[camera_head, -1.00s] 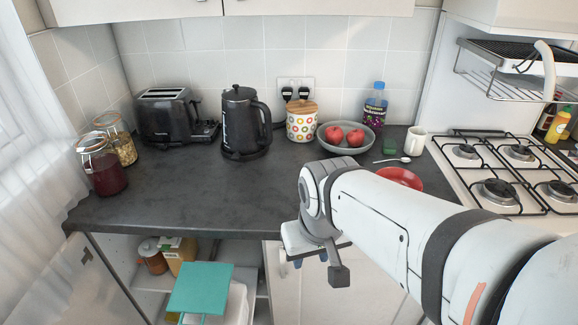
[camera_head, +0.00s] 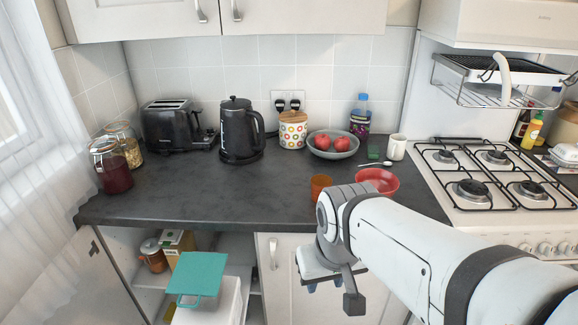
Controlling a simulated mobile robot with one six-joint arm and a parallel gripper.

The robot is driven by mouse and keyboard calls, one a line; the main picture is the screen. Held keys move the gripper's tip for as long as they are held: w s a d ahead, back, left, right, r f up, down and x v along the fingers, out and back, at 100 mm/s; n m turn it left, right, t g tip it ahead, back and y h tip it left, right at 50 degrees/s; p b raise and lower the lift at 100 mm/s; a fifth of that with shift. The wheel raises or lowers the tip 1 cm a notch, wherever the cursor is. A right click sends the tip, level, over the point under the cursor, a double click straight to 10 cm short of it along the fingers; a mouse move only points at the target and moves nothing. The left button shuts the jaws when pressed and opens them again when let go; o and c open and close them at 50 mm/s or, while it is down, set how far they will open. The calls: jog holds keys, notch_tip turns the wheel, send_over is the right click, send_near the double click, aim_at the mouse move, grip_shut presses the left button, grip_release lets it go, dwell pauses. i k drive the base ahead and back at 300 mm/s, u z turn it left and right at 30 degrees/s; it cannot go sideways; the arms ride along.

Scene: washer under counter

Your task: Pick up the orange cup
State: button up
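An orange cup (camera_head: 319,184) stands upright on the dark counter (camera_head: 250,196), near its front edge. My arm's wrist hides part of its right side. My gripper (camera_head: 335,283) hangs below the counter's edge in front of the white cabinet door, lower than the cup and apart from it.
A red bowl (camera_head: 377,180) sits right of the cup. A grey bowl of red fruit (camera_head: 333,153), a white mug (camera_head: 397,147), a dotted jar (camera_head: 292,133) and a black kettle (camera_head: 238,133) stand behind. The gas hob (camera_head: 470,180) is right. The counter left of the cup is clear.

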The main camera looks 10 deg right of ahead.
aim_at(319, 182)
jog(key=i, duration=0.9)
jog(key=u, duration=0.05)
